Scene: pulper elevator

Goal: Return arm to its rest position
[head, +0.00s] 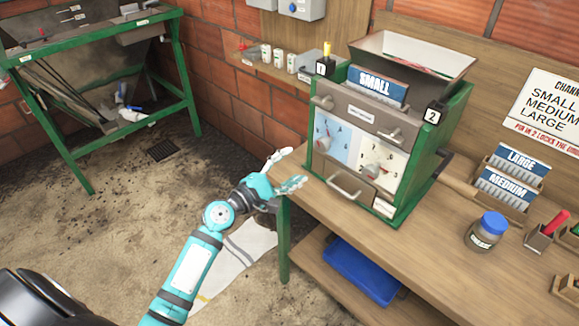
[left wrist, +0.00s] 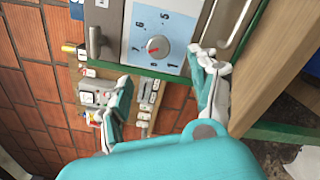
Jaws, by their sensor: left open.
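My left arm comes up from the bottom in the head view, teal and white. My left gripper (head: 287,170) is open and empty beside the front left corner of the wooden bench, left of the green pulper machine (head: 408,210). In the left wrist view the two fingers of my left gripper (left wrist: 165,95) stand apart, with nothing between them. The machine's light blue dial (left wrist: 157,45) shows beyond the fingers, with its grey lever handle (left wrist: 96,42) to the left. My right gripper is not in view.
The bench top (head: 420,245) holds a blue-lidded jar (head: 486,232) and a rack of LARGE and MEDIUM plates (head: 510,180). A blue bin (head: 362,270) sits on the lower shelf. A green-framed table (head: 100,75) stands at the back left. The floor between is open, with a cloth (head: 237,262).

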